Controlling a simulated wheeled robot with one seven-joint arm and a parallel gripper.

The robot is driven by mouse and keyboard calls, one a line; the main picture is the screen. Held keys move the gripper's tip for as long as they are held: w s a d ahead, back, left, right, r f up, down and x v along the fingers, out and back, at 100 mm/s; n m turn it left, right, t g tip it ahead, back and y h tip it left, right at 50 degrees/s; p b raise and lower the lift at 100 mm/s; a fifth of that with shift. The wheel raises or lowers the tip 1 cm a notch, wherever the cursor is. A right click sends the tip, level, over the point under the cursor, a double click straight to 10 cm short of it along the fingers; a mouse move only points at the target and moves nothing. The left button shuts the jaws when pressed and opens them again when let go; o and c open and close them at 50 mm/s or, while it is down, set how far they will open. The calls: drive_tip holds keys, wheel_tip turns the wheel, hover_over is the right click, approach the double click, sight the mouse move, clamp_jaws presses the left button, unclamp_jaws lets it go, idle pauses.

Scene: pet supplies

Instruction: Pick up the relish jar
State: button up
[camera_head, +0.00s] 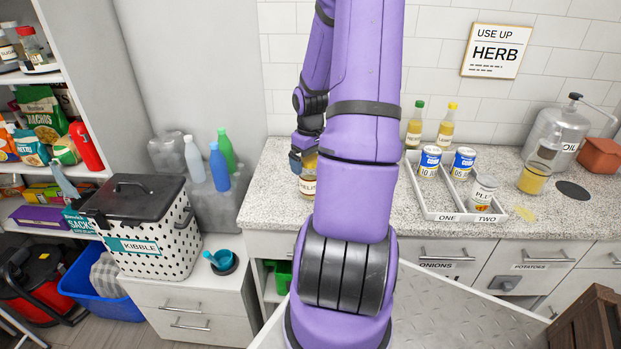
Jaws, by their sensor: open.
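The relish jar (307,187) stands on the speckled counter (270,200), left of my purple arm. It is a small jar with yellowish contents and a pale label, only partly readable. The arm hides its right side. My gripper (302,164) is at the upper part of the jar, with a dark finger showing at its upper left. The gripper is open. The other finger is hidden, and I cannot tell whether either finger touches the jar.
A divided white tray (450,214) with several cans stands right of my arm. Two bottles (446,125) are behind it. An oil container (556,130) and a jar with yellow contents (534,178) stand farther right. A spotted kibble bin (150,245) is at left.

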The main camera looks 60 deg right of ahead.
drive_tip(key=shift+f, duration=1.4)
drive_tip(key=c, duration=1.2)
drive_tip(key=shift+r, duration=0.15)
